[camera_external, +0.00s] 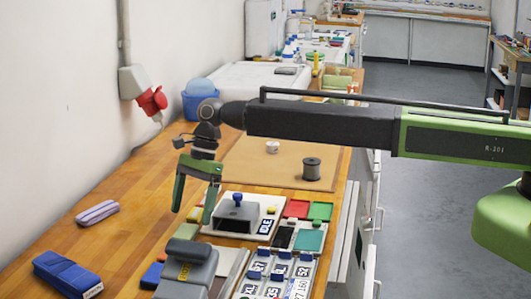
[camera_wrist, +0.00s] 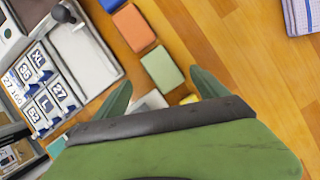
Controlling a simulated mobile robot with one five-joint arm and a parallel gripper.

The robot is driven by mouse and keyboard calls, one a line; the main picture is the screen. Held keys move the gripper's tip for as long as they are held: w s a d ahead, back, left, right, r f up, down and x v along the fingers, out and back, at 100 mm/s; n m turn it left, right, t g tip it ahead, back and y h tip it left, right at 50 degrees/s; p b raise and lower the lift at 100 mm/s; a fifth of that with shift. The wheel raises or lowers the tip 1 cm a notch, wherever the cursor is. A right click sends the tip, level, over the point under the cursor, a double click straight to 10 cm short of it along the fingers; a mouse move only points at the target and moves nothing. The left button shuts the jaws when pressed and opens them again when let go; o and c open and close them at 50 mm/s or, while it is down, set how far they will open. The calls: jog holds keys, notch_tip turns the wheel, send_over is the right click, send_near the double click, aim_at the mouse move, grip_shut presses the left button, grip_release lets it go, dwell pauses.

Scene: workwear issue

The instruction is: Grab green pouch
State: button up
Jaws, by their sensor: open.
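The green pouch (camera_wrist: 162,68) is a small pale-green block-like thing lying on the wooden bench in the wrist view. In the external view a green patch behind the grey machine (camera_external: 187,232) seems to be it, partly hidden. My gripper (camera_external: 193,216) points down above the bench with its two green fingers apart and nothing between them. In the wrist view my gripper (camera_wrist: 158,82) has the green pouch just beyond its fingertips, roughly between them. I cannot tell the exact height above it.
An orange block (camera_wrist: 133,28) and a blue one (camera_wrist: 112,4) lie in line with the pouch. A grey machine (camera_external: 185,272) stands close by. A lettered tray (camera_external: 277,275) is to its right.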

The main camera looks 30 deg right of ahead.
aim_at(184, 231)
jog(key=b+x, duration=0.2)
jog(key=x, duration=0.1)
jog(key=b+x, duration=0.1)
jog(key=x, duration=0.1)
jog(key=shift+w+b, duration=0.3)
jog(key=shift+r, duration=0.2)
jog(key=c, duration=1.5)
jog(key=shift+r+p, duration=0.15)
jog(key=shift+p, duration=0.2)
jog(key=shift+c, duration=0.7)
jog(key=shift+r+p, duration=0.4)
jog(key=shift+p, duration=0.05)
grip_shut()
jog(key=p+v, duration=0.4)
jog(key=shift+s+a+r, duration=0.2)
jog(key=shift+s+r, duration=0.1)
jog(key=shift+r, duration=0.05)
jog(key=w+d+r+p, duration=0.1)
jog(key=d+p, duration=0.1)
jog(key=d, duration=0.1)
jog(key=d+r+p, duration=0.2)
jog(key=d, duration=0.2)
jog(key=w+d+r+p, duration=0.1)
jog(key=d+r, duration=0.1)
jog(key=d, duration=0.1)
jog(key=shift+w+d+r+p, duration=0.2)
jog(key=shift+w+r+p, duration=0.05)
jog(key=shift+w+p, duration=0.15)
